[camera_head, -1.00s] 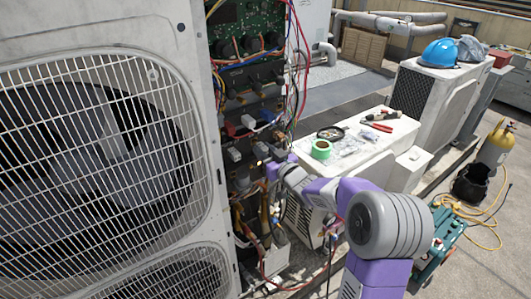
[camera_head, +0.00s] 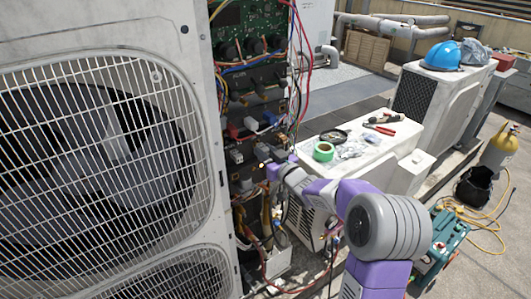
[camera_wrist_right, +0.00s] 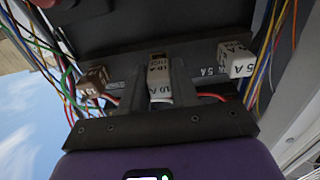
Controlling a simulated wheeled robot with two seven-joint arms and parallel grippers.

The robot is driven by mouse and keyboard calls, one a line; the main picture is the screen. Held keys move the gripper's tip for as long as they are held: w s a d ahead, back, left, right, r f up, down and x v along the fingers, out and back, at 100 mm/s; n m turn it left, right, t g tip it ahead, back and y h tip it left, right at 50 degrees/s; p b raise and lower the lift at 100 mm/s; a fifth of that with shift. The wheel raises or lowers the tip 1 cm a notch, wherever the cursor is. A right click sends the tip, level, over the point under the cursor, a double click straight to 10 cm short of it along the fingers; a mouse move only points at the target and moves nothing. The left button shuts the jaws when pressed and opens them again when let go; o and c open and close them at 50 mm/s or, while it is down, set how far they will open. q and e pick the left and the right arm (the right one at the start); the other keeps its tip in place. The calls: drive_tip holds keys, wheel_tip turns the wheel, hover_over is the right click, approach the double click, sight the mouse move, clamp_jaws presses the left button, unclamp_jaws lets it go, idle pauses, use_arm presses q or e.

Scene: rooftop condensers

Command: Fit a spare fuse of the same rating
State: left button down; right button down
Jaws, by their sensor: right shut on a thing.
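My right gripper (camera_head: 268,166) reaches into the open electrical cabinet (camera_head: 254,105) in the head view. In the right wrist view, the right gripper (camera_wrist_right: 159,80) is shut on a white fuse marked 10 A (camera_wrist_right: 160,92). Directly beyond it is another 10 A marking (camera_wrist_right: 157,68) with a brown part above. I cannot tell whether the held fuse touches or sits in a holder. A brown block (camera_wrist_right: 92,80), its marking partly readable, is to the left. A white block marked 5 A (camera_wrist_right: 238,60) is to the right. My left gripper is not in view.
Loose coloured wires (camera_wrist_right: 268,50) hang on both sides of the gripper. A fan grille (camera_head: 95,150) fills the left of the head view. A white unit (camera_head: 375,150) to the right bears green tape (camera_head: 323,151), clear bags and red-handled pliers (camera_head: 380,129).

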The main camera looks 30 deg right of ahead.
drive_tip(key=shift+w, duration=0.75)
idle(0.4)
drive_tip(key=c, duration=0.8)
unclamp_jaws()
drive_tip(key=shift+w, duration=0.1)
